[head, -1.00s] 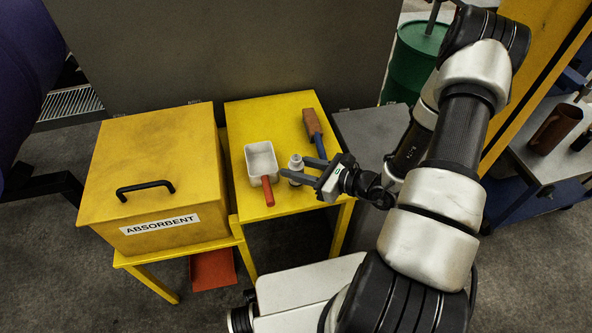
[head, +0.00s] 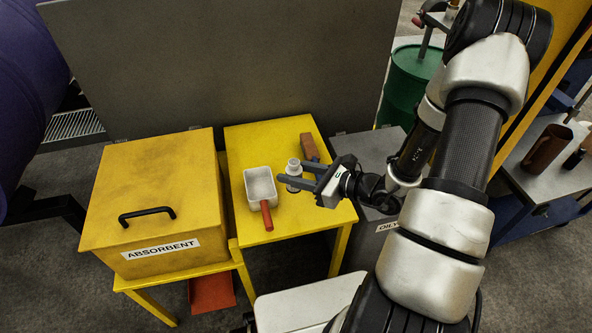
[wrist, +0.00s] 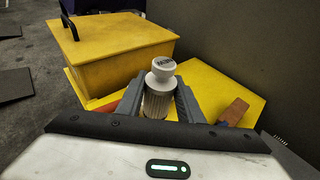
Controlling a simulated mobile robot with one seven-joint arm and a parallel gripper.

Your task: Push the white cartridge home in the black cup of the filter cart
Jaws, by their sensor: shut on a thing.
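The white cartridge (head: 293,167) is upright between the fingers of my gripper (head: 284,182), over the yellow table in the head view. In the wrist view the cartridge (wrist: 162,72) shows a round cap with a dark label and a ribbed body. My gripper (wrist: 160,105) is shut on that body, one finger on each side. The cartridge's lower end is hidden. I cannot make out the black cup. A blue cart with a grey top (head: 528,178) stands at the right edge, but I cannot tell whether it is the filter cart.
A white scoop (head: 261,185) with a red handle and a brush (head: 309,147) lie on the yellow table (head: 290,228). The yellow absorbent bin (head: 160,160) is left. A grey bin (head: 385,240) stands right, a green drum (head: 412,85) behind. A brown jug (head: 547,148) stands on the cart.

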